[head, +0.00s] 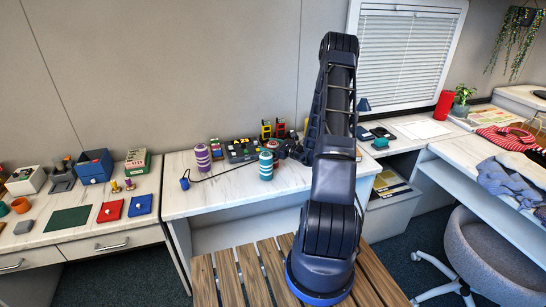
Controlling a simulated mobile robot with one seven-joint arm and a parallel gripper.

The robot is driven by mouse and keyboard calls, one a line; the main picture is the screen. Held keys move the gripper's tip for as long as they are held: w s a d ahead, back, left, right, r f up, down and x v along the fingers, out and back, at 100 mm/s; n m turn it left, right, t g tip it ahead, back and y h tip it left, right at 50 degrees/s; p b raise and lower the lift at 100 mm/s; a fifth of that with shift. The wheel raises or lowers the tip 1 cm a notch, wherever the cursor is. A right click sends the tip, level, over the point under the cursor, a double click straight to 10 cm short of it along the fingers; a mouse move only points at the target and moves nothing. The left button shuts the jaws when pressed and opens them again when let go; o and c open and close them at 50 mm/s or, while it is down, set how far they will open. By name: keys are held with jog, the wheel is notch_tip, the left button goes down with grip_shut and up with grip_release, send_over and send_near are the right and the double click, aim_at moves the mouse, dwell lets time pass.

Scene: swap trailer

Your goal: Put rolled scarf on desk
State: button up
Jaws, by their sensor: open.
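Two upright striped rolls stand on the white marble-look desk (215,200). One is teal and white (266,168), near the middle. The other is purple and white (202,158), farther left. Either could be the rolled scarf; I cannot tell which. My gripper (281,149) is small and dark here, low over the desk just behind and right of the teal roll. It is open, with nothing visibly held. Its fingertips are partly lost against the dark items behind, and I cannot tell whether it touches the roll.
A dark device (241,150) with colourful buttons and a dark blue corded item (185,183) are on the desk. A slatted wooden bench (235,278) is in front. The left counter holds boxes and mats. Folded clothes (508,184) lie at right near a grey chair (490,245).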

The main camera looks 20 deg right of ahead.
jog(key=c, duration=1.5)
jog(key=shift+r, duration=0.1)
